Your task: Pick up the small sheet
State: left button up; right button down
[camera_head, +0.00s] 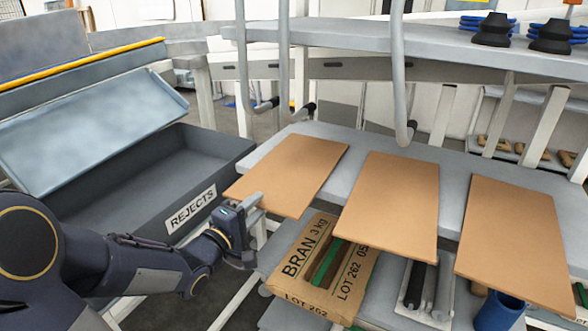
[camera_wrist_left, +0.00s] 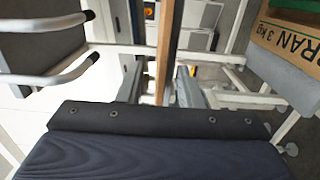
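Three flat brown sheets lie side by side on a grey shelf in the head view: a left sheet (camera_head: 290,172), a middle sheet (camera_head: 393,203) and a right sheet (camera_head: 512,235). All overhang the shelf's front edge. The left one looks a little smaller, though I cannot tell surely. My left gripper (camera_head: 252,212) is at the left sheet's front edge. My right gripper is not in view.
A dark bin labelled REJECTS (camera_head: 192,208) stands left of the shelf (camera_head: 455,180). A box marked BRAN (camera_head: 290,287) sits below the sheets. Grey rollers (camera_head: 443,285) and a blue cup (camera_head: 497,312) are lower right. Curved grey tubes (camera_head: 400,75) hang above.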

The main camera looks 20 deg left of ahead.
aim_at(266, 196)
pick_arm(q)
jog(key=w, duration=0.5)
jog(key=shift+d+f, duration=0.1)
jog(key=shift+d, duration=0.15)
grip_shut()
